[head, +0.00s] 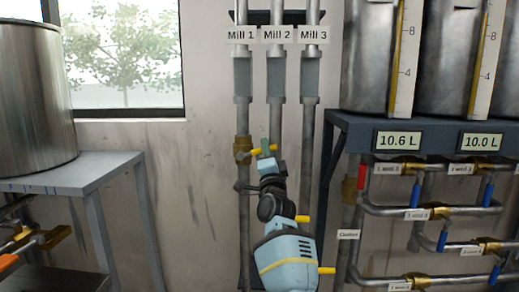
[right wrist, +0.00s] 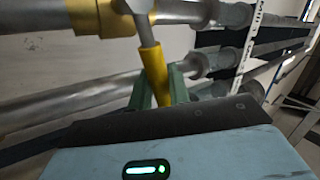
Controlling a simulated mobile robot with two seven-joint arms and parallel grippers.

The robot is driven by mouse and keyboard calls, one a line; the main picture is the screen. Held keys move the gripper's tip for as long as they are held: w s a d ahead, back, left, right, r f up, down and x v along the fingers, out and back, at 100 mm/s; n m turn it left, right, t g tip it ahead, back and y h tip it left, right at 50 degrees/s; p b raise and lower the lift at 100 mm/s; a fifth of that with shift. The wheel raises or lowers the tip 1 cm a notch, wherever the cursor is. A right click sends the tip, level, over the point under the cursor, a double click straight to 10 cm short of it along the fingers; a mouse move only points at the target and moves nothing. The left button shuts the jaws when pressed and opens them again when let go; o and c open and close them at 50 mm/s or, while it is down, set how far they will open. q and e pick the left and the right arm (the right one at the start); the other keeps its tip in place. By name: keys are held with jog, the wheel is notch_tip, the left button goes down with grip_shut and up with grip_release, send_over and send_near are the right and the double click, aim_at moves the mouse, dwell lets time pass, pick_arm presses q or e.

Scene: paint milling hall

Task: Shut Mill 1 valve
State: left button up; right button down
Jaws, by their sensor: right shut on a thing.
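The Mill 1 pipe (head: 243,190) runs down the wall under the "Mill 1" label (head: 240,35). Its brass valve (head: 242,150) has a yellow handle (head: 256,152) that points right, roughly crosswise to the pipe. My right gripper (head: 267,148) is at the handle's outer end. In the right wrist view the green fingers (right wrist: 161,88) are shut on the yellow handle (right wrist: 154,68), beside the brass valve body (right wrist: 95,16). My right arm hides the lower parts of the Mill 2 and Mill 3 pipes. My left gripper is not in view.
Yellow handles of the Mill 2 (head: 302,219) and Mill 3 (head: 327,270) valves stick out from behind my arm. A blue-grey rack (head: 350,125) with tanks and several blue-handled valves stands at the right. A table (head: 90,172) with a steel tank (head: 35,95) stands at the left.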

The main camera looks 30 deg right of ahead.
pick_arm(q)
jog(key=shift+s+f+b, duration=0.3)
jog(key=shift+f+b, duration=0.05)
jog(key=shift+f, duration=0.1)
pick_arm(e)
jog(key=shift+d+f+m+g+h, duration=0.1)
jog(key=shift+f+m+g+h, duration=0.2)
jog(key=shift+m+h, duration=0.5)
jog(key=shift+f+m+g+h, duration=0.25)
jog(key=shift+f+m+h, duration=0.2)
jog(key=shift+m, duration=0.7)
jog(key=shift+d+f+m+g+h, duration=0.1)
jog(key=shift+f+m+g+h, duration=0.2)
jog(key=shift+m+h, duration=0.5)
jog(key=shift+m, duration=0.25)
jog(key=c, duration=1.4)
grip_release()
jog(key=shift+o, duration=0.2)
jog(key=shift+s+a, duration=0.1)
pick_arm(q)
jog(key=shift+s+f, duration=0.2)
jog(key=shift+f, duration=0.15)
pick_arm(e)
jog(key=v, duration=0.7)
jog(key=shift+s+a+f, duration=0.15)
jog(key=shift+s+f, duration=0.05)
jog(key=shift+s, duration=0.05)
